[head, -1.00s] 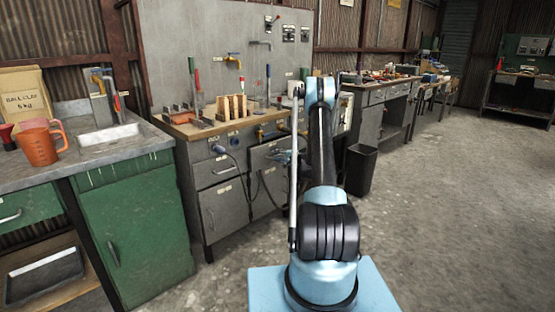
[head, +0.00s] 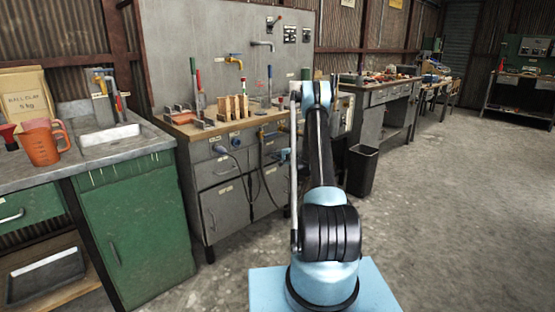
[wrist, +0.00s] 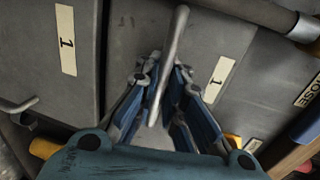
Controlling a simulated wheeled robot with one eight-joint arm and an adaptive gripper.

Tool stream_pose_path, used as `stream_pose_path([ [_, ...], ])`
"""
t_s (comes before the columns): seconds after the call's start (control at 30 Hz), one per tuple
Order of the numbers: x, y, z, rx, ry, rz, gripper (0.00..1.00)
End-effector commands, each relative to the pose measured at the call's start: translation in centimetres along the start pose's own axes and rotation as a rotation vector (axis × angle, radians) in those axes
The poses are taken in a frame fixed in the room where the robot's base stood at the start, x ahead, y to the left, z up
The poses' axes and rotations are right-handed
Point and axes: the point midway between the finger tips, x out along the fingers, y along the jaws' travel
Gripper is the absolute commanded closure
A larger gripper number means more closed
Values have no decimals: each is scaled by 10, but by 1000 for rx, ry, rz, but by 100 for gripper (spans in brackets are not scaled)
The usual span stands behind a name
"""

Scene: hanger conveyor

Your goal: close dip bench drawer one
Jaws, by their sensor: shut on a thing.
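The dip bench (head: 196,180) is a grey metal bench with a wooden top, left of centre in the head view. Drawer one (wrist: 217,50) fills the middle of the wrist view as a grey front with a label "1". Its pale bar handle (wrist: 176,35) runs between my fingers. My gripper (wrist: 160,80) is shut on this handle. In the head view my gripper (head: 284,155) is a small blue shape at the bench front, partly hidden by my arm. The drawer front looks about flush with the bench there.
Another grey panel (wrist: 65,85) labelled "1" lies beside the drawer, across a dark seam. A grey hose (head: 262,185) loops down the bench front. A green cabinet (head: 135,225) with a sink stands left, and a black bin (head: 361,170) right. The floor at right is clear.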

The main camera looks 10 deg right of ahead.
Motion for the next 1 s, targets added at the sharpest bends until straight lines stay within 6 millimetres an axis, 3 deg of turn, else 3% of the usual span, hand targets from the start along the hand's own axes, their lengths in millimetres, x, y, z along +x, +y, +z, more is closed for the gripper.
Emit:
stream_pose_path([
  [0.2,0,1,1,-1,-1,1,100],
  [0.33,0,1,1,-1,-1,1,71],
  [0.77,-5,0,0,0,1,1,71],
  [1.0,-42,0,0,1,2,1,71],
])
